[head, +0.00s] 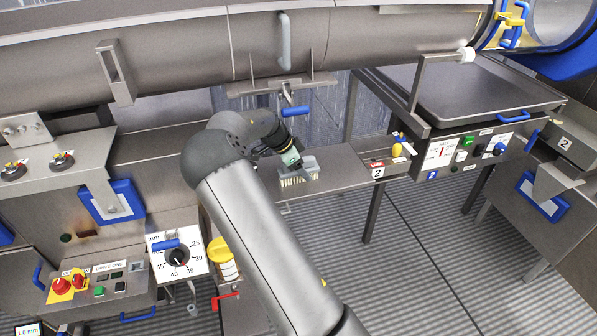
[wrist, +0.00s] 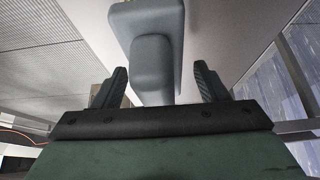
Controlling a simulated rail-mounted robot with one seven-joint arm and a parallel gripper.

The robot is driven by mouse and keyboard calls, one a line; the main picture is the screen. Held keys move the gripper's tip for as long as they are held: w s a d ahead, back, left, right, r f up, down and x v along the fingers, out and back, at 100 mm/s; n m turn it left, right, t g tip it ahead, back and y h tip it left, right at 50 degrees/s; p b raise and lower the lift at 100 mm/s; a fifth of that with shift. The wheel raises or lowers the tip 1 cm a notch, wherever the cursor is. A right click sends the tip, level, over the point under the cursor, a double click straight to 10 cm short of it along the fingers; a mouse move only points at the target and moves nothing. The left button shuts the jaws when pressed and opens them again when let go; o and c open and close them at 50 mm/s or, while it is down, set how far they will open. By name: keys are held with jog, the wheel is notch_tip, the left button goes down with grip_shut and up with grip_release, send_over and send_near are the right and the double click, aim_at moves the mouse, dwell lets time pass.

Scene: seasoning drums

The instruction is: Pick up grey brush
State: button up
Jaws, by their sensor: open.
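The grey brush (head: 299,176) rests on a metal shelf right in front of my gripper in the head view, with its pale bristles showing on the near side. In the wrist view the brush (wrist: 153,55) is a smooth grey block with a raised part, lying ahead of and partly between the fingers. My gripper (wrist: 162,85) is open, with one dark finger on each side and a gap between each finger and the brush. In the head view my gripper (head: 290,160) is at the brush's left end, its fingertips mostly hidden.
The narrow metal shelf (head: 350,172) continues right to a yellow-topped item (head: 398,147) and a number 2 label. A large steel drum (head: 380,40) runs overhead. A yellow-lidded container (head: 223,258) and a dial panel (head: 178,256) stand at lower left.

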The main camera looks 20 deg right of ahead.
jog(key=c, duration=1.1)
jog(key=shift+r, duration=0.15)
